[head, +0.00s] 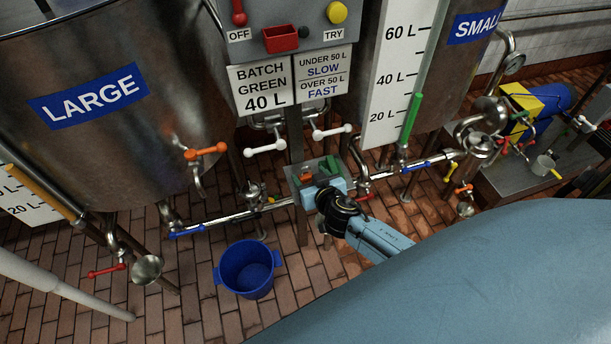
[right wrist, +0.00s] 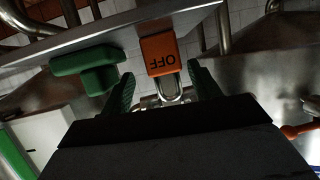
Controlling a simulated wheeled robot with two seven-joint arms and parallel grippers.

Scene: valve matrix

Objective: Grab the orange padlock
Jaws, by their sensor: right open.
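The orange padlock (right wrist: 160,50), marked OFF, sits on a grey shelf in the right wrist view, its metal shackle (right wrist: 170,91) pointing toward my gripper. My right gripper (right wrist: 163,88) is open, with one dark green finger on each side of the shackle. The fingers look apart from the padlock. In the head view a small orange patch (head: 307,180) that seems to be the padlock shows on the small tray (head: 293,172), just beyond my right gripper (head: 318,190). My left gripper is not in view.
A green block-like object (right wrist: 88,62) is beside the padlock on the shelf. Pipes with valve handles run close by, including a blue handle (head: 186,231). A blue bucket (head: 248,270) stands on the brick floor. The large tank (head: 120,140) is at left.

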